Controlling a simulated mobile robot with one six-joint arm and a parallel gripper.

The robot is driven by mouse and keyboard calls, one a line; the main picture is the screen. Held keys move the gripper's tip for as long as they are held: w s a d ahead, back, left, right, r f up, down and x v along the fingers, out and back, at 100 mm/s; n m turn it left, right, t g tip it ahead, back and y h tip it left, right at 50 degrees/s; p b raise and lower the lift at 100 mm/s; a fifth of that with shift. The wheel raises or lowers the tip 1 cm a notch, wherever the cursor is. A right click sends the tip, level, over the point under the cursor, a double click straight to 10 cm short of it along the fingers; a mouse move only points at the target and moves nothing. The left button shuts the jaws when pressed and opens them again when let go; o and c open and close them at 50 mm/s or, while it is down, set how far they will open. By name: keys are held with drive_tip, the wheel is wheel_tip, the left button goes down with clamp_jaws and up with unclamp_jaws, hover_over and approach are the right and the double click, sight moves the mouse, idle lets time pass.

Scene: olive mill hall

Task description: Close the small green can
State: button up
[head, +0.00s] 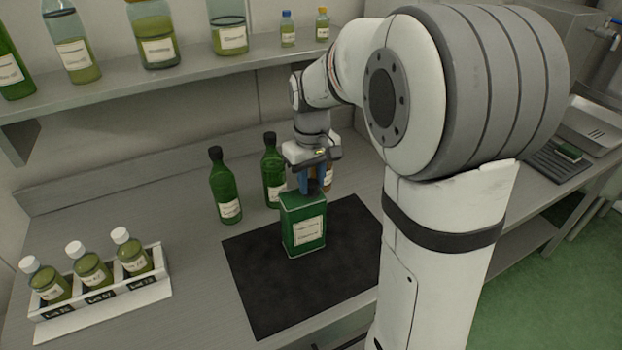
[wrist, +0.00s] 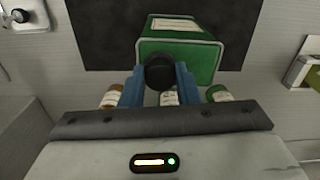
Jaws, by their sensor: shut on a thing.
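The small green can (head: 303,226) stands upright on a black mat (head: 256,296), with a white label on its front. In the wrist view the can (wrist: 205,50) is seen from above, its label side at the top. My gripper (head: 312,188) is right above the can's top, fingers pointing down. In the wrist view the blue fingers of my gripper (wrist: 160,78) are shut on a round black cap (wrist: 159,71). The cap is over the can's top near one edge. The fingers hide the can's opening, so whether the cap is seated cannot be told.
Two dark green bottles (head: 225,186) stand behind the can; a brown bottle (head: 328,177) is partly hidden behind my gripper. A white rack (head: 104,296) with three sample bottles is at left. A shelf (head: 187,68) with bottles runs above. The mat's front is clear.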

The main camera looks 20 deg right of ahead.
drive_tip(key=o, duration=0.9)
drive_tip(key=shift+c, duration=0.4)
drive_tip(key=shift+c, duration=0.6)
drive_tip(key=n, duration=1.5)
drive_tip(key=shift+p, duration=0.3)
drive_tip(key=n, duration=0.4)
drive_tip(key=shift+n, duration=0.3)
